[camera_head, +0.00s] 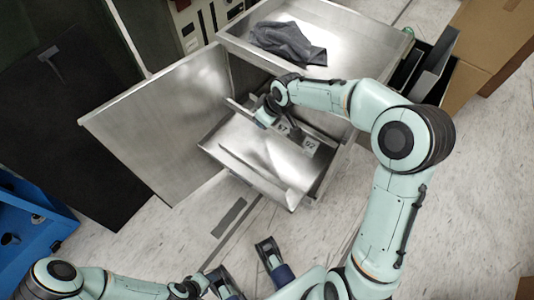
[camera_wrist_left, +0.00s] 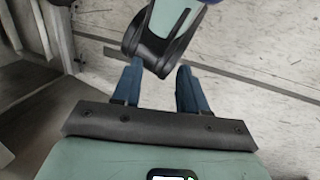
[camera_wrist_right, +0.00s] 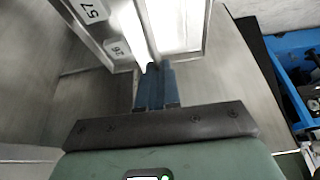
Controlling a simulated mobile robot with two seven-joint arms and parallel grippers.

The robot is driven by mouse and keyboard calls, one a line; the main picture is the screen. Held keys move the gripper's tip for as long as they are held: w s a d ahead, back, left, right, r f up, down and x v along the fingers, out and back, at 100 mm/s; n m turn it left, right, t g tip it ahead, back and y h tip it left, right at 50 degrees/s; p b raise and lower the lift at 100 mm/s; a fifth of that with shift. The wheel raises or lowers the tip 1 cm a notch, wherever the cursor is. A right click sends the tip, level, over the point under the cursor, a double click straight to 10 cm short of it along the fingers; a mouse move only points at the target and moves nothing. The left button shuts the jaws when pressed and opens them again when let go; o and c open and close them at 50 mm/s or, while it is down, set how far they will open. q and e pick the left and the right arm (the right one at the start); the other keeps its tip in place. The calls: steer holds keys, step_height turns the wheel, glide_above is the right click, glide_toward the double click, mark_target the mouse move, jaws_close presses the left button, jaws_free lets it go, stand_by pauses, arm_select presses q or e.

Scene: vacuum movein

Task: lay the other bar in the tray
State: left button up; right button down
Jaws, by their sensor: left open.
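The tray (camera_head: 296,200) is a shiny metal drawer-like pan, pulled out below the cabinet top. A thin dark bar (camera_head: 250,168) lies lengthwise across its floor. My right gripper (camera_head: 265,117) is over the tray's far left side, with its fingers nearly together. In the right wrist view, a slim grey bar (camera_wrist_right: 143,28) runs away from between these fingertips (camera_wrist_right: 157,68), and they look closed on it. Its near end is hidden by the fingers. Number labels (camera_head: 310,146) show beside it. My left gripper (camera_head: 245,268) is open and empty, low over the floor in front of the tray.
A metal door (camera_head: 160,130) stands open left of the tray. A grey cloth (camera_head: 287,43) lies on the metal top (camera_head: 350,45) above. A blue unit (camera_head: 30,235) is at the left and a cardboard box (camera_head: 490,45) at the right. The front floor is partly clear.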

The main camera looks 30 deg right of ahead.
steer(key=shift+w+d+f, duration=0.1)
steer(key=shift+w+f, duration=0.05)
steer(key=shift+f, duration=0.15)
steer(key=shift+f+b, duration=0.3)
steer(key=b, duration=0.4)
glide_above(260, 156)
steer(key=s, duration=0.2)
steer(key=f, duration=1.3)
steer(key=shift+w+d+f, duration=0.2)
steer(key=shift+d+f, duration=0.2)
step_height(260, 156, down, 5)
steer(key=shift+f+b, duration=0.2)
steer(key=shift+b, duration=0.5)
arm_select(q)
steer(key=w+a+f+t+y, duration=0.1)
steer(key=w+a+f+t, duration=0.1)
steer(key=w+a+f, duration=0.2)
steer(key=w+f, duration=0.3)
steer(key=shift+w+a+f+n, duration=0.15)
steer(key=shift+w+f+n, duration=0.05)
steer(key=shift+w+n, duration=0.15)
arm_select(e)
steer(key=shift+f, duration=0.1)
steer(key=c, duration=1.4)
jaws_free()
arm_select(q)
steer(key=shift+s+f, duration=0.15)
steer(key=shift+s, duration=0.05)
arm_select(e)
steer(key=shift+o, duration=0.2)
